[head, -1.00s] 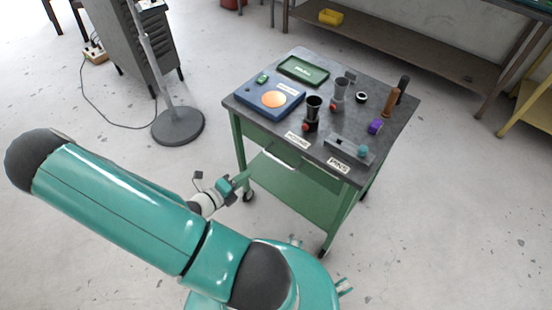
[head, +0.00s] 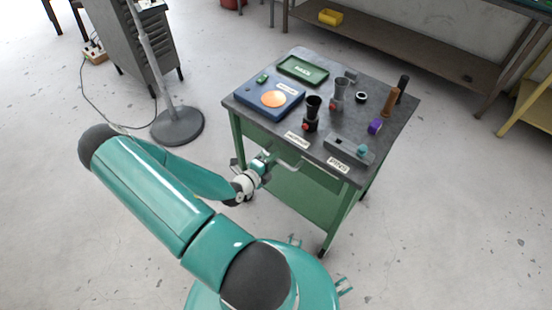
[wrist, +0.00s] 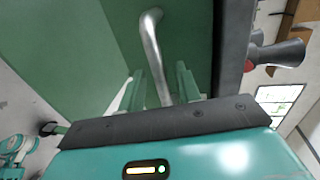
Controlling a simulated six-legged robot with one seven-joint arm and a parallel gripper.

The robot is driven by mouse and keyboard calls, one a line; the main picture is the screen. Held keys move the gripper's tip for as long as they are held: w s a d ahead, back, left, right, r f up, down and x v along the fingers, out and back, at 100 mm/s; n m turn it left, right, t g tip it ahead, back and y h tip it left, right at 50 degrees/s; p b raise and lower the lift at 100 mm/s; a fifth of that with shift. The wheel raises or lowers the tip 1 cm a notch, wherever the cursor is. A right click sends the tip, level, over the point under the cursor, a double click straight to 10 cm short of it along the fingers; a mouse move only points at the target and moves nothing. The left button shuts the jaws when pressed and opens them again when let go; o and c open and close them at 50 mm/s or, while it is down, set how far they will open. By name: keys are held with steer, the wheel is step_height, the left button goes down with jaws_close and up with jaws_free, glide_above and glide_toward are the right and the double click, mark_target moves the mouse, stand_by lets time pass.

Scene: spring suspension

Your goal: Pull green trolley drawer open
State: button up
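The green trolley (head: 343,205) stands right of centre in the head view, with a grey top. Its green drawer front (wrist: 188,35) fills much of the wrist view, and the drawer looks closed. A bent metal bar handle (wrist: 152,48) runs down from the drawer front. My gripper (wrist: 163,83) is open, with one green finger on each side of the handle. Gaps show between the handle and both fingers. In the head view my gripper (head: 272,157) is at the trolley's front, near the handle (head: 294,169), with the contact area partly hidden.
On the trolley top (head: 335,102) are a blue box (head: 252,97), a green tray (head: 303,70), dark cups (head: 312,112) and other small items near the front edge. A stand with a round base (head: 177,127) is at left.

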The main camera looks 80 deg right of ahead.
steer(key=shift+x, duration=1)
jaws_close()
steer(key=shift+w+a, duration=0.1)
steer(key=f+v, duration=0.2)
steer(key=v, duration=0.8)
steer(key=f+v, duration=0.2)
steer(key=v, duration=0.8)
steer(key=shift+v, duration=0.85)
steer(key=shift+w+f, duration=0.1)
steer(key=shift+f, duration=0.1)
jaws_free()
